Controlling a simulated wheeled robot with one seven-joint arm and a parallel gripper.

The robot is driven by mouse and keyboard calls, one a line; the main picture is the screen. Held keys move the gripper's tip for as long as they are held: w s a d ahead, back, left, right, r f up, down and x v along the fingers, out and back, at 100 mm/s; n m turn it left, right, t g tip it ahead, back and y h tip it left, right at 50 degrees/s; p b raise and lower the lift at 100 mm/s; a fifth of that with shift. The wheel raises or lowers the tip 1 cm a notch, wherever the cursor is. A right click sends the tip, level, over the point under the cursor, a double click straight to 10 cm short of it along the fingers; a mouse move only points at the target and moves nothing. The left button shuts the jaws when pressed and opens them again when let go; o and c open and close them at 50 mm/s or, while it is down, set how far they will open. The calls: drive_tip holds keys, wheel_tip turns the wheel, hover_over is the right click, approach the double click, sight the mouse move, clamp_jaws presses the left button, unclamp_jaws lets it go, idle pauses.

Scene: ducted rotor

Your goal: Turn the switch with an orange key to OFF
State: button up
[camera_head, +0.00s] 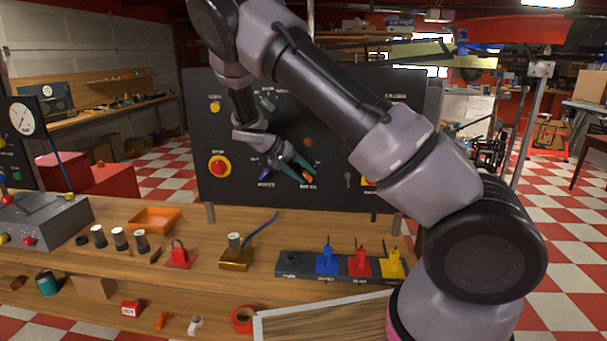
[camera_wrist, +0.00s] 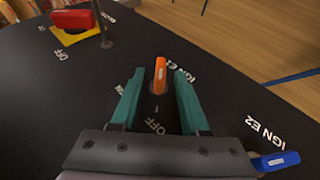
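The switch with the orange key (camera_head: 308,178) is on the black upright panel, low and right of the panel's middle. In the wrist view the orange key (camera_wrist: 160,76) stands nearly upright in the picture, with IGN E1 to its right and OFF towards the gripper. My gripper (camera_wrist: 158,78) is open, its two green fingers on either side of the key with a gap on each side. In the head view my gripper (camera_head: 298,164) is at the panel beside the key. How deep the fingers reach around it is hard to tell.
A blue key (camera_wrist: 277,160), labelled IGN E2, is close by; it shows left of the orange one in the head view (camera_head: 265,174). A red handle on a yellow plate (camera_wrist: 75,20) is on the panel. A red knob (camera_head: 220,167) is further left. The bench (camera_head: 210,275) holds several small objects.

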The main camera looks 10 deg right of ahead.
drive_tip(key=v, duration=1)
drive_tip(key=shift+a+r, duration=0.25)
drive_tip(key=shift+r, duration=0.1)
drive_tip(key=s+d+r+m+y, duration=0.2)
drive_tip(key=s+d+r+y, duration=0.7)
drive_tip(key=s+d+r, duration=0.3)
drive_tip(key=s+d+r+t+y, duration=0.1)
drive_tip(key=s+r, duration=0.3)
drive_tip(key=s, duration=0.4)
drive_tip(key=s+d+r+t+y, duration=0.1)
drive_tip(key=s+r+t, duration=0.3)
drive_tip(key=s, duration=0.5)
drive_tip(key=shift+s+d, duration=0.15)
drive_tip(key=shift+s, duration=0.1)
